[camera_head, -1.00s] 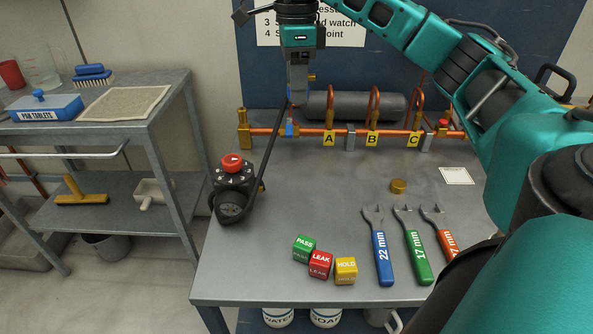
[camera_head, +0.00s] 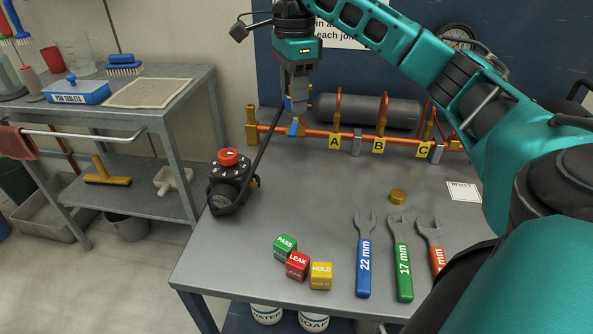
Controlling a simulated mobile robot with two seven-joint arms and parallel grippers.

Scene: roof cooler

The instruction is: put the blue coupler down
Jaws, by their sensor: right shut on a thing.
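My right gripper (camera_head: 296,104) hangs down at the back of the bench, in front of the copper pipe. It is shut on the blue coupler (camera_head: 293,129), of which only a small blue part shows below the fingers. A black hose runs from the black device with a red knob (camera_head: 230,182) up to the gripper. The coupler appears close to the copper pipe (camera_head: 312,136), left of label A; I cannot tell whether they touch. My left gripper is out of view.
Labels A, B and C mark the pipe below a grey cylinder (camera_head: 368,109). A brass cap (camera_head: 397,196), three wrenches (camera_head: 403,265) and three cubes (camera_head: 297,266) lie on the bench (camera_head: 320,215). The bench middle is clear. A shelf cart (camera_head: 185,91) stands left.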

